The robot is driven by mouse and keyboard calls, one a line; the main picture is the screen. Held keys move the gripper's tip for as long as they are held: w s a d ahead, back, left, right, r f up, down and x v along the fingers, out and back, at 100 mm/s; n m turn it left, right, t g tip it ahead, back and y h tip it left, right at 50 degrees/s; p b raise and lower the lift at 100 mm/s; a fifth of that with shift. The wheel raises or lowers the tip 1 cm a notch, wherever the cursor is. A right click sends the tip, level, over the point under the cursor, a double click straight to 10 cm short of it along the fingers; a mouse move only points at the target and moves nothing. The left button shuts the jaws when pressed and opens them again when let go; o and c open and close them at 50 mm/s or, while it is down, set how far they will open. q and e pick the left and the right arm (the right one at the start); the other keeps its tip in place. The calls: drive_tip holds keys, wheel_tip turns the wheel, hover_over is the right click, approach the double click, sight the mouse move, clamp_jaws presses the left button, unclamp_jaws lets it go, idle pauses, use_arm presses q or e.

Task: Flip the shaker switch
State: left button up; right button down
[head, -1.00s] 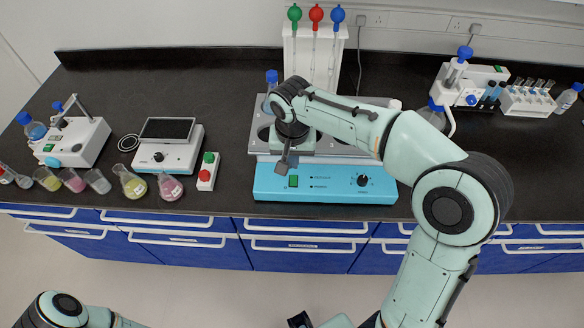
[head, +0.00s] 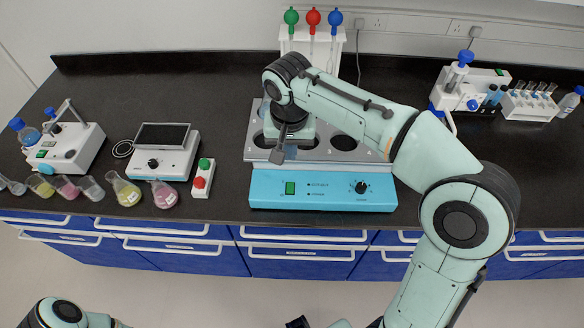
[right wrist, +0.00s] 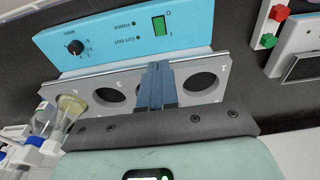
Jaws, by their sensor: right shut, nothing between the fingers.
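The blue-fronted device (head: 330,192) stands at the middle of the bench, with a grey top plate with round holes. Its green rocker switch (head: 290,188) is at the left of the front panel. The switch shows in the right wrist view (right wrist: 158,26), between O and I marks; which side is pressed I cannot tell. My right gripper (head: 277,156) is shut and empty, pointing down above the front edge of the plate, apart from the switch. In the right wrist view its closed fingers (right wrist: 156,84) are over the holed plate.
A control box with green and red buttons (head: 203,178) stands just left of the device. A stirrer with a dark plate (head: 164,153) and several flasks (head: 126,190) are farther left. A pipette stand (head: 312,45) is behind.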

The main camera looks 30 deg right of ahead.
drive_tip(key=b, duration=0.1)
approach(290, 183)
drive_tip(key=f, duration=0.5)
drive_tip(key=shift+w+d+f, duration=0.1)
drive_tip(key=shift+d, duration=0.2)
use_arm(q)
drive_tip(key=shift+s+f, duration=0.25)
drive_tip(key=shift+f, duration=0.25)
drive_tip(key=shift+s+f, duration=0.2)
drive_tip(key=shift+f, duration=0.3)
use_arm(e)
drive_tip(key=shift+w+f, duration=0.15)
drive_tip(key=shift+f, duration=0.65)
